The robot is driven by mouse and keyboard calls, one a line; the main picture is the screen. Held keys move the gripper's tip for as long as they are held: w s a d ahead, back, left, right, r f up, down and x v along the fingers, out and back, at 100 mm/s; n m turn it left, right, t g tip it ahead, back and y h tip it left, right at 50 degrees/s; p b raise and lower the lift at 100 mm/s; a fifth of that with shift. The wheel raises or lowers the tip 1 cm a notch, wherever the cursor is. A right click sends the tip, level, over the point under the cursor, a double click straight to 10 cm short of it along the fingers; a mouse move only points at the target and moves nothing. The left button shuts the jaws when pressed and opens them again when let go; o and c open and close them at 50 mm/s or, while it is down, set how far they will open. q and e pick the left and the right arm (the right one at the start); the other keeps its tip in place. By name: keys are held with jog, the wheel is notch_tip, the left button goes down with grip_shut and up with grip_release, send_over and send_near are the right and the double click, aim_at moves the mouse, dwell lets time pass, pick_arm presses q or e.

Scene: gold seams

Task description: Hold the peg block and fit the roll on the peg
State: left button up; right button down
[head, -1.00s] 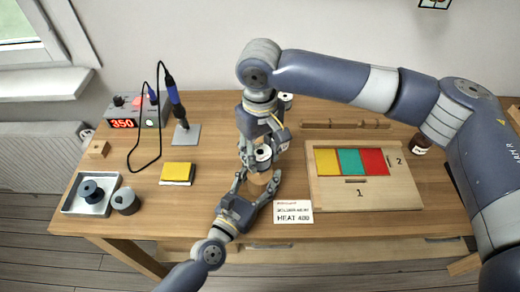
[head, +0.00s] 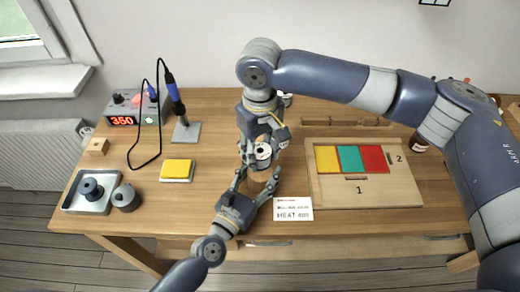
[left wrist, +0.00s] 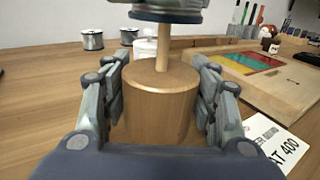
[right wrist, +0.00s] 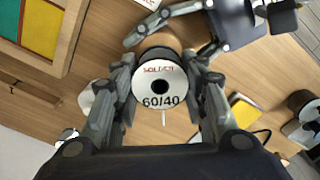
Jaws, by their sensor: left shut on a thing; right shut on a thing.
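The peg block (left wrist: 160,108) is an upright wooden cylinder with a thin peg (left wrist: 162,50) rising from its top. My left gripper (head: 258,178) is shut around the block's sides; its fingers flank the block in the left wrist view (left wrist: 160,95). The roll (right wrist: 159,85) is a white-faced solder spool marked 60/40 with a dark centre hole. My right gripper (right wrist: 160,100) is shut on it from both sides. The roll's underside (left wrist: 166,14) is over the block with a gap between them. The peg's upper end is hidden at the roll, so I cannot tell whether it has entered the hole.
A wooden board (head: 400,195) with yellow, teal and red pads lies right of the grippers. A white HEAT 400 card (head: 293,209) is close to my left gripper. A soldering station (head: 135,110), yellow sponge (head: 178,169) and metal tray (head: 75,205) stand to the left.

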jog(key=shift+f, duration=2.05)
dwell(0.7)
jog(key=c, duration=0.9)
grip_release()
jog(key=o, duration=0.5)
jog(key=shift+r, duration=3.5)
